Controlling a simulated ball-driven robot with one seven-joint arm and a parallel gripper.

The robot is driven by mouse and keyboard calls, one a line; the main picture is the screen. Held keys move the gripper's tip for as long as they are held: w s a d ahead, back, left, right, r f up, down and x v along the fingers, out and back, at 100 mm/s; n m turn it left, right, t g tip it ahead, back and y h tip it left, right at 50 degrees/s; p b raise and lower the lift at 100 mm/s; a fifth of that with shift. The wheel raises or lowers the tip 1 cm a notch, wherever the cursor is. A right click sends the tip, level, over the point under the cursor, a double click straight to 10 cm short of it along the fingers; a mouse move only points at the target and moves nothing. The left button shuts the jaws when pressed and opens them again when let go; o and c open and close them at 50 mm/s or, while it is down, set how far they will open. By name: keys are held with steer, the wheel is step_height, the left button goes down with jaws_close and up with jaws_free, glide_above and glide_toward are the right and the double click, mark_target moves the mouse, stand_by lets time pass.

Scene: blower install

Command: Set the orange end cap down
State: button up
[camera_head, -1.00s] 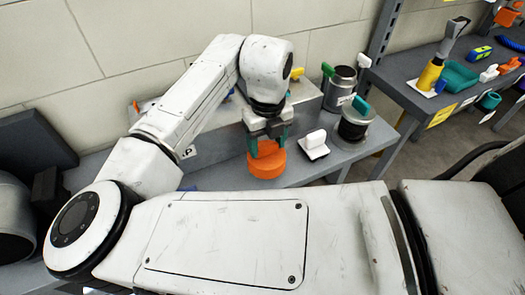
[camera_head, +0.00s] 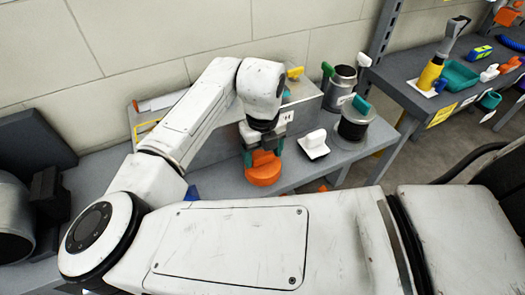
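The orange end cap (camera_head: 263,174) is a short round piece with a raised grip on top. It is upright and nearly level over the grey bench (camera_head: 222,178), in front of the grey box. My gripper (camera_head: 263,152) points down from above, with one teal finger on each side of the raised grip. The fingers appear closed against it. The cap's underside is hidden, so I cannot tell whether it touches the bench or hovers just above it.
A white block with a handle (camera_head: 314,145) stands close to the right of the cap. A blue piece (camera_head: 192,193) lies left. Bare bench lies left of the cap.

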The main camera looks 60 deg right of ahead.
mark_target(263, 156)
steer(key=shift+o, duration=1.1)
step_height(263, 156, up, 12)
steer(key=shift+r, duration=0.2)
stand_by(0.9)
